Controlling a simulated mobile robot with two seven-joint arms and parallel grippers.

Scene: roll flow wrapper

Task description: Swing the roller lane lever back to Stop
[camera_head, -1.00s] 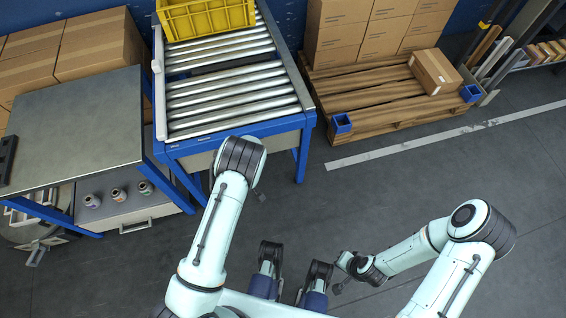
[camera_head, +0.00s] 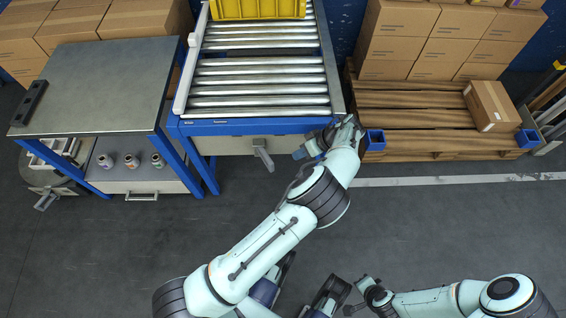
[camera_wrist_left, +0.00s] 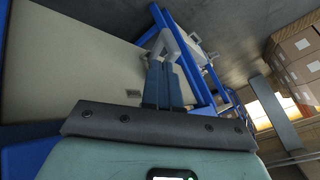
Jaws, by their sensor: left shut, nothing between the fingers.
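The roller lane lever (camera_head: 262,153) is a grey handle on the front panel below the blue front beam of the roller lane (camera_head: 262,88). It hangs down, tilted slightly to the right. My left gripper (camera_head: 303,151) is to the right of the lever, pointing left at it with a small gap. In the left wrist view, its blue-grey fingers (camera_wrist_left: 165,83) are shut with nothing between them. A light grey bar, likely the lever (camera_wrist_left: 172,45), shows just beyond the fingertips; I cannot tell if they touch. My right gripper (camera_head: 357,294) is low in the head view, far from the lever.
A yellow crate (camera_head: 258,9) sits on the rollers. A steel-topped workbench (camera_head: 105,85) with blue legs stands left, with several small cans on its lower shelf. A wooden pallet (camera_head: 420,142) with cartons is at right. The floor in front is clear.

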